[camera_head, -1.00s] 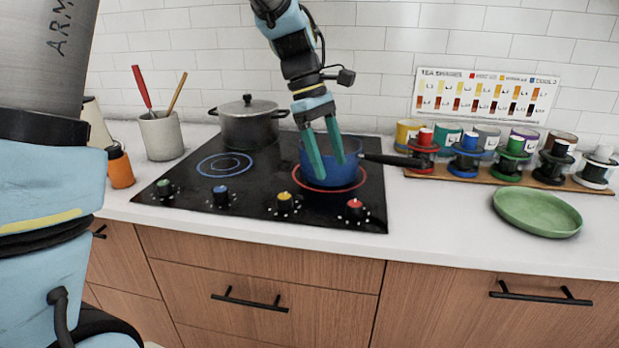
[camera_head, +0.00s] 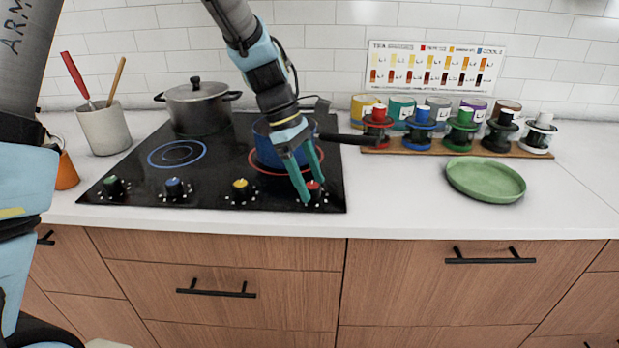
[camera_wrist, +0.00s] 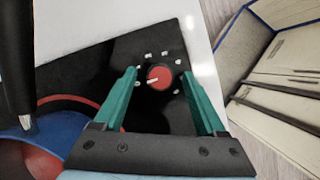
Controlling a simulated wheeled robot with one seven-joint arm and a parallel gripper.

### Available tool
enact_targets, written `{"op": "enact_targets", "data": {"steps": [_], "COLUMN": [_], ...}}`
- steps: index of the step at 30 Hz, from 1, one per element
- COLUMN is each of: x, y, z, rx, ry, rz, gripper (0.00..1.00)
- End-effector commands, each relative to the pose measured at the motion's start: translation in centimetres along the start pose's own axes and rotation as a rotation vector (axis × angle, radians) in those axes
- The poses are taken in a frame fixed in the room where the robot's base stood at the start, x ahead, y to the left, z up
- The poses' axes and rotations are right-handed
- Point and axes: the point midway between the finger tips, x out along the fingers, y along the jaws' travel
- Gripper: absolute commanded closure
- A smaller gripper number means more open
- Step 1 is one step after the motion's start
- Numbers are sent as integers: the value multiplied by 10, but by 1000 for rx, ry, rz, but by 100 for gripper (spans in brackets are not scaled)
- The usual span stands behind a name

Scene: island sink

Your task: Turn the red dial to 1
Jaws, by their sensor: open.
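The red dial (camera_head: 314,187) sits at the front right corner of the black cooktop (camera_head: 130,185). In the wrist view the red dial (camera_wrist: 159,77) has a pale pointer line directed to the left, with several white marks around it that are too small to read. My gripper (camera_head: 313,184) is open above the dial. In the wrist view its two green fingers (camera_wrist: 163,80) stand on either side of the dial, apart from it. I cannot tell how far the fingertips are above the cooktop.
A blue pot (camera_head: 264,140) stands on the red-ringed burner behind my gripper, its black handle reaching right. Yellow (camera_head: 240,188), blue (camera_head: 174,187) and green (camera_head: 112,186) dials line the front edge to the left. A green plate (camera_head: 486,180) lies on the counter at right.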

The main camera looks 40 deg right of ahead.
Motion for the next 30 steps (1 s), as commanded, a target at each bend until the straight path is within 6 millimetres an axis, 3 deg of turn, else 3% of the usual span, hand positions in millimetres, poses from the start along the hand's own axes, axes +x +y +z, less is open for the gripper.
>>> {"op": "enact_targets", "data": {"steps": [9,28,30], "x": [2,2,2], "y": [0,0,0], "z": [0,0,0], "rx": [0,-1,-1], "ry": [0,0,0], "rz": [1,1,1], "gripper": [29,100,100]}}
